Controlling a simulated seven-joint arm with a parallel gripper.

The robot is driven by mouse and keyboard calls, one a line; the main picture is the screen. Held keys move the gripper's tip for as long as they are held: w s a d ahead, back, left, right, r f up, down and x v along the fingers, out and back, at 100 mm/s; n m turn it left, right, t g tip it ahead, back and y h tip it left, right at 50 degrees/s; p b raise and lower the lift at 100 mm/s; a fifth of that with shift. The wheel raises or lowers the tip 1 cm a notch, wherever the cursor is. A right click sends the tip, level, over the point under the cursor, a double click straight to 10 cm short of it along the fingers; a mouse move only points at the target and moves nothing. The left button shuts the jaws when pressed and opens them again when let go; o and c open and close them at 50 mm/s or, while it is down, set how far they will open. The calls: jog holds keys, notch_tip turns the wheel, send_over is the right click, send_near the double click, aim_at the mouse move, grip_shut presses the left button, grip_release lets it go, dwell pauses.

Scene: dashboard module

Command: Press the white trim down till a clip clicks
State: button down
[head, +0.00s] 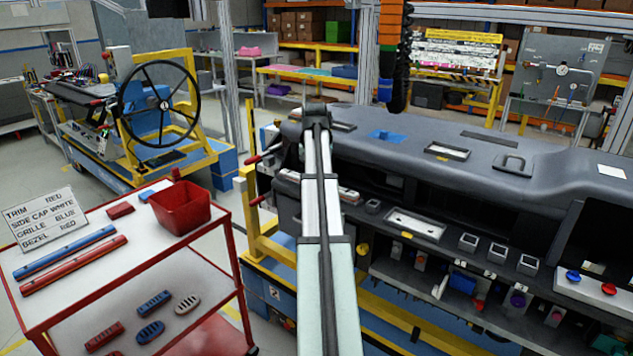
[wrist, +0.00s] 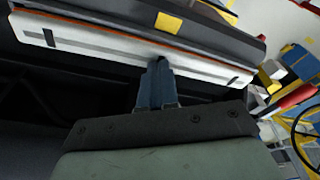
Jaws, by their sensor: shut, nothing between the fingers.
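The white trim (wrist: 100,45) is a long strip with a dark mark near each end. In the wrist view it runs across the top along the dark dashboard (wrist: 215,30), with a thin orange line along its upper edge. My gripper (wrist: 160,64) is shut and empty, its blue-grey fingers pointing at the trim near mid-length. The fingertips overlap the trim's lower edge in the picture; I cannot tell whether they touch it. In the head view my arm hides the gripper, and a pale strip beside the arm may be part of the trim. I cannot see whether any clip is seated.
A red-framed cart (head: 120,262) stands at left with a red bin (head: 180,207), red and blue strips, small grilles and a colour list sign (head: 42,217). The dashboard (head: 440,130) fills the right, with switches and openings along its face. A steering wheel (head: 160,104) stands behind the cart.

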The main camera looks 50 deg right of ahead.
jog(key=shift+f, duration=0.4)
dwell(0.5)
jog(key=d+v, duration=0.1)
jog(key=v, duration=0.7)
jog(key=shift+w+d, duration=0.2)
jog(key=shift+w, duration=0.2)
jog(key=shift+r, duration=0.15)
